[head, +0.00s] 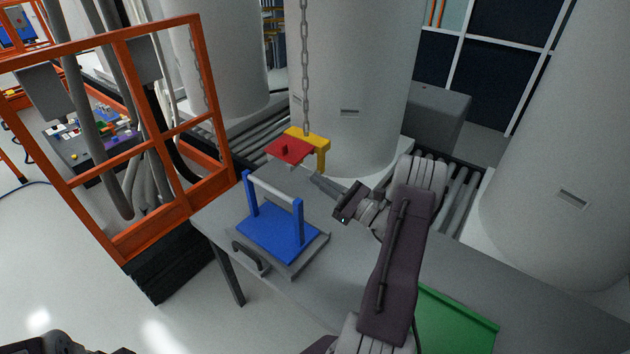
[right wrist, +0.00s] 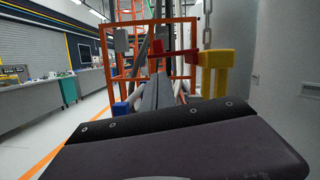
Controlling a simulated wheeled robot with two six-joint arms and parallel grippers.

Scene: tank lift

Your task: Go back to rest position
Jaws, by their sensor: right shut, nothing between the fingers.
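My right gripper (head: 328,188) reaches in from the right above the grey table. My left gripper is not clearly in view; only a dark part of my left arm shows at the bottom left of the head view.
A blue frame with a grey bar (head: 270,232) stands on the grey table (head: 480,270). An orange railing (head: 135,235) stands left. A green panel (head: 455,322) lies front right.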

